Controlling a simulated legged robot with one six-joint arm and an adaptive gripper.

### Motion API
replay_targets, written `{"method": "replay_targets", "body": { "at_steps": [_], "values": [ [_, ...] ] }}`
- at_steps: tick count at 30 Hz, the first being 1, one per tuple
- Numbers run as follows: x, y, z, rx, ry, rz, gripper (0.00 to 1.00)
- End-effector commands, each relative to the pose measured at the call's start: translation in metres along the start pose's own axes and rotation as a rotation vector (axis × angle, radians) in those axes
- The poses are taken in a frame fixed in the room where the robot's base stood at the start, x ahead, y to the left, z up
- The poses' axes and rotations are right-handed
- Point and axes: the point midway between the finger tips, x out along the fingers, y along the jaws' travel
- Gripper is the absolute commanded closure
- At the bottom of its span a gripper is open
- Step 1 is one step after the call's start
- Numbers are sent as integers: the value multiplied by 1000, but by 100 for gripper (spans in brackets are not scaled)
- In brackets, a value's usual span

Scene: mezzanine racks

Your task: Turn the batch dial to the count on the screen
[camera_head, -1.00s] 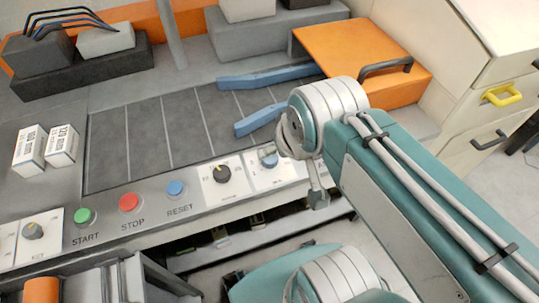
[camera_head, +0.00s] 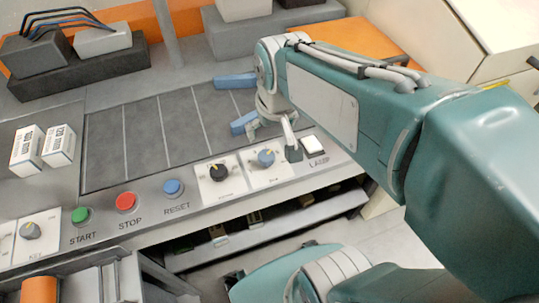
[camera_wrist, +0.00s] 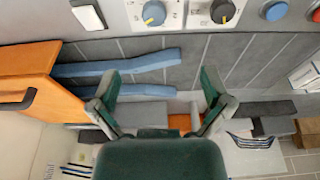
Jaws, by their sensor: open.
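Two dials sit side by side on the front panel: a black dial with a yellow pointer (camera_head: 218,172) and a blue dial (camera_head: 266,157). Their small labels are too blurred to tell which is the batch dial. Both show at the top of the wrist view, black (camera_wrist: 222,11) and blue (camera_wrist: 154,12). A third, grey dial (camera_head: 30,230) labelled KEY is at the far left. No screen with a count can be made out. My gripper (camera_head: 272,136) is just behind the blue dial, apart from it. In the wrist view, its fingers (camera_wrist: 158,92) are spread and empty.
START (camera_head: 80,215), STOP (camera_head: 125,202) and RESET (camera_head: 173,188) buttons line the panel to the left. Blue guide rails (camera_head: 236,80) and an orange box (camera_head: 375,38) lie behind.

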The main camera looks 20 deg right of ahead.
Motion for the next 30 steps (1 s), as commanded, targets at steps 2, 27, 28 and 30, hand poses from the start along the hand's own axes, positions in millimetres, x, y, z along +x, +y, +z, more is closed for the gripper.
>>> {"method": "replay_targets", "body": {
  "at_steps": [2,27,28,30],
  "values": [
    [16,-1,-12,4,-58,2,1],
    [136,-1,-36,22,-260,9,1],
    [141,-1,-35,22,-259,9,1],
    [154,-1,-32,22,-259,9,1]
  ]
}}
